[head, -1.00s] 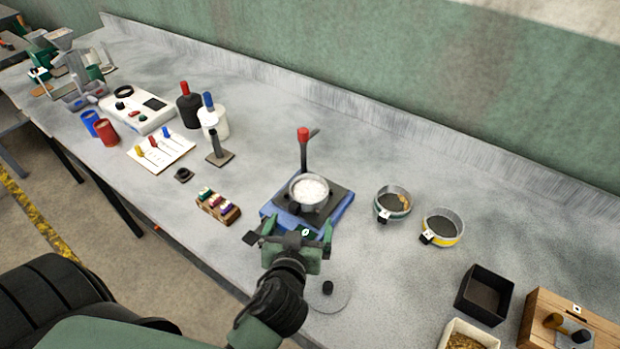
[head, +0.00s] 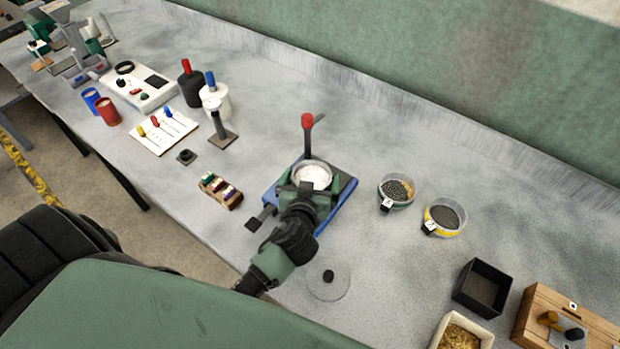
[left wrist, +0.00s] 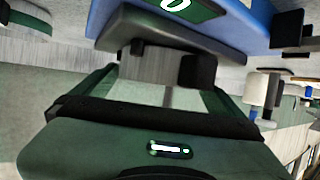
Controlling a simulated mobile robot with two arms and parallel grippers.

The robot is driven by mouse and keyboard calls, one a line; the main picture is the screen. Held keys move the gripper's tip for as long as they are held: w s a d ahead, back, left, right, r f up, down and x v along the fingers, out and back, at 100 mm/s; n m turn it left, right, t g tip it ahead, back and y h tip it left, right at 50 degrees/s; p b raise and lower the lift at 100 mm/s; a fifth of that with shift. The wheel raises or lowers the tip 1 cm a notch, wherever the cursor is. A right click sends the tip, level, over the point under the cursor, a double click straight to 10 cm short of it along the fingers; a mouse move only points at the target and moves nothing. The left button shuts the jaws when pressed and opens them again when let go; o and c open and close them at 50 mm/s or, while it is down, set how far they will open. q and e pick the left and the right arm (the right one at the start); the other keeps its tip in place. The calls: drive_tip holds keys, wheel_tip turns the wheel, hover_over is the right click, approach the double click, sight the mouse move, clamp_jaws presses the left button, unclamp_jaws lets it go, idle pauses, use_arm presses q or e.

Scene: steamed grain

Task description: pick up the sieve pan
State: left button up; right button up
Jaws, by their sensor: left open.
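A round metal pan (head: 314,174) with white contents sits on the dark top of a blue device (head: 343,197) at mid-bench. My left gripper (head: 305,187) is open at the near side of this pan and covers its front edge. I cannot tell whether it touches the pan. Two round pans with dark mesh-like insides and small labelled tabs stand to the right, one grey-green (head: 398,192) and one yellow (head: 444,217). I cannot tell which pan is the task's sieve pan. In the left wrist view the fingers (left wrist: 160,75) are apart; the blue device (left wrist: 255,25) shows beyond them.
A red-topped post (head: 307,122) rises behind the pan. A clear disc with a black knob (head: 328,277) lies in front. A coloured block rack (head: 220,190) stands left; a black box (head: 483,288) and grain tray (head: 461,335) stand right. The bench behind the pans is clear.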

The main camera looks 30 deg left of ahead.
use_arm(q)
drive_tip(key=c, duration=1.7)
drive_tip(key=shift+c, duration=0.5)
drive_tip(key=shift+r, duration=0.2)
